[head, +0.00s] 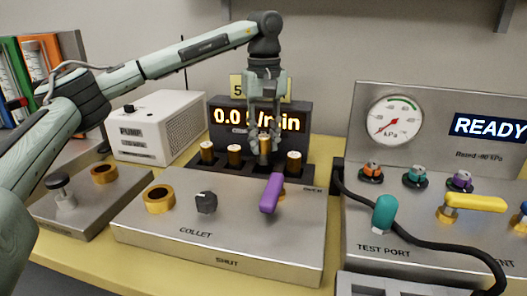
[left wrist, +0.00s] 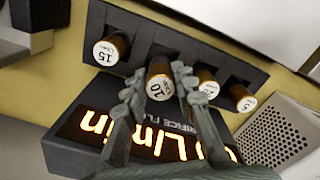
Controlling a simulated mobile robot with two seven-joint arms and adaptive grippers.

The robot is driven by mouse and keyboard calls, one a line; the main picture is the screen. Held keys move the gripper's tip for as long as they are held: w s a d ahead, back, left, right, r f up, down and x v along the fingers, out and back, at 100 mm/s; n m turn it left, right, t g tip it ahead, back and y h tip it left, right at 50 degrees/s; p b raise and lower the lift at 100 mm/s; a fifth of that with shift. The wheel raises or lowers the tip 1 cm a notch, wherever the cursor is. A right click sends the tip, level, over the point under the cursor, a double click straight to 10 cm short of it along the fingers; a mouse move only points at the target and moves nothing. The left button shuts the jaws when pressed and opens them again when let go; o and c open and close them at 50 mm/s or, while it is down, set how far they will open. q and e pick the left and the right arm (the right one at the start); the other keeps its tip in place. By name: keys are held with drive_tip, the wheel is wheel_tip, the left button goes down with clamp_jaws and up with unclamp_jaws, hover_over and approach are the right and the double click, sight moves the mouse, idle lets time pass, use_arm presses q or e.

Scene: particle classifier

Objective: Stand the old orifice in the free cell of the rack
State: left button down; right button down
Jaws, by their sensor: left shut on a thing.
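The rack (head: 222,172) is a dark block with a row of cells in front of the flow display. My left gripper (head: 265,143) comes down from above and is shut on a brass-coloured orifice (head: 265,151) with a white cap. In the left wrist view the held orifice (left wrist: 160,84) reads 10, between the fingers (left wrist: 158,84). It is upright at the third cell from the left in the head view, its top higher than its neighbours. I cannot tell whether its foot is inside the cell. The other cells hold orifices, one marked 15 (left wrist: 110,50). My right gripper is not in view.
The flow display (head: 260,117) reads 0.0 L/min close behind the gripper. A white pump (head: 160,128) stands left. The collet box (head: 220,220) with a purple lever (head: 271,193) is in front. A gauge panel (head: 430,120) reading READY and a black hose (head: 430,247) are right.

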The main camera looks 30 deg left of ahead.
sight(263, 153)
use_arm(q)
drive_tip(key=shift+a+f, duration=0.1)
drive_tip(key=shift+f, duration=1.75)
drive_tip(key=c, duration=1.2)
unclamp_jaws()
wheel_tip(263, 153, up, 12)
drive_tip(key=shift+r, duration=0.25)
